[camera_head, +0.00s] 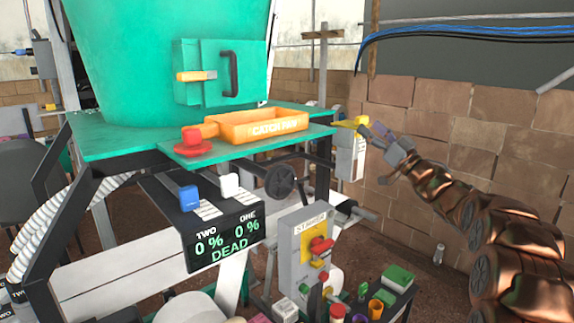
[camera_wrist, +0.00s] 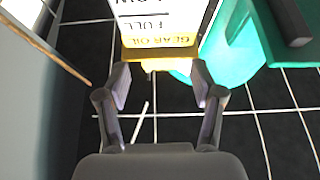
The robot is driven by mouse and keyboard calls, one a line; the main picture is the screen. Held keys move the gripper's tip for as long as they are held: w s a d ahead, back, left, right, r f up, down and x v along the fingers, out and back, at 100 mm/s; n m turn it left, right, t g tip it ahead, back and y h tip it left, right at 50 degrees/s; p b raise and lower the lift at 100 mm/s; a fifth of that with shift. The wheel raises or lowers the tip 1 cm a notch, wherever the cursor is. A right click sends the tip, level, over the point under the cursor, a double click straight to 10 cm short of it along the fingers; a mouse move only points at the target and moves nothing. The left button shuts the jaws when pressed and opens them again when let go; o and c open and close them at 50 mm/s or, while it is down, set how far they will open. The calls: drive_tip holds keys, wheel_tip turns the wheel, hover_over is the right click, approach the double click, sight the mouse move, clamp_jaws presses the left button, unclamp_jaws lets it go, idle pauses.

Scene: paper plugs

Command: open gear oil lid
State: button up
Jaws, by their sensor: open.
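The gear oil box (camera_head: 347,160) is a white container with a yellow top, standing just past the right end of the green table. Its yellow lid (camera_head: 348,122) shows at the top in the head view. In the wrist view the box's white face (camera_wrist: 160,22) reads "GEAR OIL", "FULL" and "LOW" upside down, and a yellow edge (camera_wrist: 157,65) lies just ahead of my fingertips. My gripper (camera_head: 374,135) is right beside the lid, to its right. In the wrist view my gripper (camera_wrist: 161,85) is open with nothing between its fingers. Whether a finger touches the lid, I cannot tell.
The green table (camera_head: 110,142) carries an orange catch tray (camera_head: 265,125) and a red button (camera_head: 192,142). A brick wall (camera_head: 460,120) stands behind my arm. A grey box with a red switch (camera_head: 320,245) is below. Blue cables (camera_head: 470,32) run overhead.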

drive_tip(key=shift+w+a+r+p, duration=0.2)
drive_tip(key=shift+w+r+p, duration=0.1)
drive_tip(key=shift+p, duration=0.05)
drive_tip(key=shift+w+a+r+p, duration=0.2)
drive_tip(key=shift+w+a+p, duration=0.2)
drive_tip(key=shift+a, duration=0.2)
drive_tip(key=o, duration=0.4)
drive_tip(key=shift+d, duration=0.1)
drive_tip(key=c, duration=0.3)
